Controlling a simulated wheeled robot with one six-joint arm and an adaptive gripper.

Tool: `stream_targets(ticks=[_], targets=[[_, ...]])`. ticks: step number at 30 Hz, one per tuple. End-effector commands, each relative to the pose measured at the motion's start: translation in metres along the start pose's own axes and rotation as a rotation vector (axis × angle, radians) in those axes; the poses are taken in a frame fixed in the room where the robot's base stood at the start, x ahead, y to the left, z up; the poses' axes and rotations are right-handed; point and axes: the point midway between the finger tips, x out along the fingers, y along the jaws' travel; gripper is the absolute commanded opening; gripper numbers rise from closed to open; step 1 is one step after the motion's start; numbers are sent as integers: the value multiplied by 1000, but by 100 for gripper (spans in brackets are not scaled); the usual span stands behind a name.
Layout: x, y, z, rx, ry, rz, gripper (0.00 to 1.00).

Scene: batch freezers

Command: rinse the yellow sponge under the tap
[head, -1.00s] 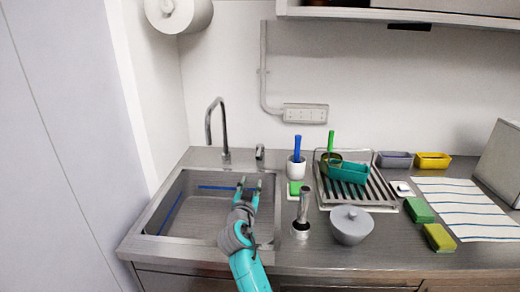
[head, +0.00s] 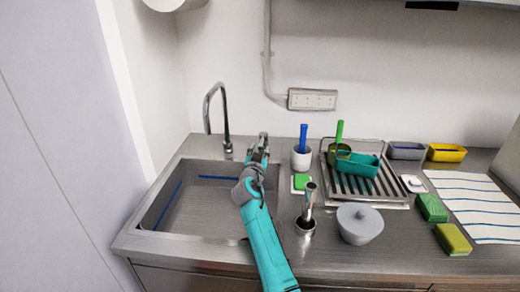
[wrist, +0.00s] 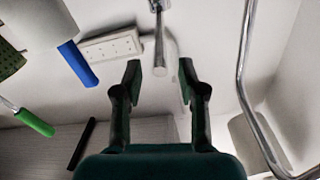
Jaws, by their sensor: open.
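The yellow sponge (head: 452,238), yellow with a greenish side, lies on the counter at the right front. The tap (head: 225,118), a tall curved metal spout, stands behind the sink (head: 150,219), and its pipe shows at the right of the wrist view (wrist: 243,70). A short metal lever (wrist: 159,45) stands to the right of the spout in the head view. My gripper (head: 259,146) is open and empty at the back right of the sink, close to the lever. In the wrist view the lever's end lies between the fingers (wrist: 160,72); I cannot tell whether they touch it. No water is visible.
A green sponge (head: 431,208) lies behind the yellow one. A striped cloth (head: 478,208) lies at the right.

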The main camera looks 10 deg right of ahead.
Motion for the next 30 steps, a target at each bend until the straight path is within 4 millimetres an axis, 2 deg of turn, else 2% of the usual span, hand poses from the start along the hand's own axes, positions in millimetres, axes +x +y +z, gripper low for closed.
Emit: stream_targets(ticks=[6,16,17,21,22,30], targets=[[17,0,0,0,-1,1,41],[20,0,0,0,0,0,41],[20,0,0,0,0,0,38],[20,0,0,0,0,0,3],[20,0,0,0,0,0,0],[20,1,0,0,-1,-2,0]])
